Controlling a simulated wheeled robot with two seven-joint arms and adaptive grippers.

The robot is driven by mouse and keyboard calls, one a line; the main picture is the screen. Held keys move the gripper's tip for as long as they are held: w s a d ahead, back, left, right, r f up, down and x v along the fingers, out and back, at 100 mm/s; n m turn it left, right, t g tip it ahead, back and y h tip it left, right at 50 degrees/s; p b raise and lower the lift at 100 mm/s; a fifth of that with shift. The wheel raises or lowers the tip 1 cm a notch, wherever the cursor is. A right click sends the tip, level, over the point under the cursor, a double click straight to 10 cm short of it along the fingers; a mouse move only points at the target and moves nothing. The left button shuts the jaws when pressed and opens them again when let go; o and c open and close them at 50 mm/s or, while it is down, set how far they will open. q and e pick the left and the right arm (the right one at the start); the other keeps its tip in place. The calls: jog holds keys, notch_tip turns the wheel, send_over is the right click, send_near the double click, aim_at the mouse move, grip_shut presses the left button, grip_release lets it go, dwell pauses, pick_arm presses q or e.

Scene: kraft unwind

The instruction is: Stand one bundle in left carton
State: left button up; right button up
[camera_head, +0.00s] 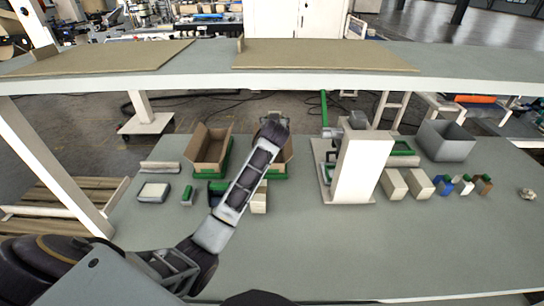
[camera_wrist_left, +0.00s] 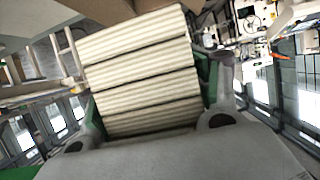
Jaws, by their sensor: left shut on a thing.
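The left carton (camera_head: 207,149) is an open brown box on a green base, standing on the grey table. The right carton (camera_head: 288,150) is partly hidden behind my left arm. My left gripper (camera_head: 272,124) is above the right carton's area in the head view. In the left wrist view it is shut on a cream, layered bundle (camera_wrist_left: 145,70), with green pads at its sides. The head view hides this bundle behind the arm. Another cream bundle (camera_head: 259,202) is on the table, partly covered by my arm. My right gripper is not in view.
A white post (camera_head: 360,165) stands right of the cartons. Cream blocks (camera_head: 395,184), a grey bin (camera_head: 445,140) and small coloured items (camera_head: 464,185) are farther right. A raised shelf (camera_head: 210,77) crosses behind the table. The front table area is clear.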

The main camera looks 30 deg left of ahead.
pick_arm(q)
jog(key=shift+w+a+f, duration=0.25)
jog(key=shift+a+f, duration=0.1)
jog(key=shift+f, duration=0.25)
jog(key=shift+s+a+f, duration=0.15)
jog(key=shift+s+f, duration=0.15)
jog(key=shift+f, duration=0.05)
jog(key=shift+f, duration=0.15)
notch_tip(320, 180, down, 6)
dwell(0.6)
jog(key=shift+f, duration=0.1)
notch_tip(320, 180, down, 4)
jog(key=shift+r+p, duration=0.15)
jog(key=shift+p, duration=0.15)
jog(key=shift+f+b, duration=0.45)
jog(key=shift+f, duration=0.2)
dwell(0.4)
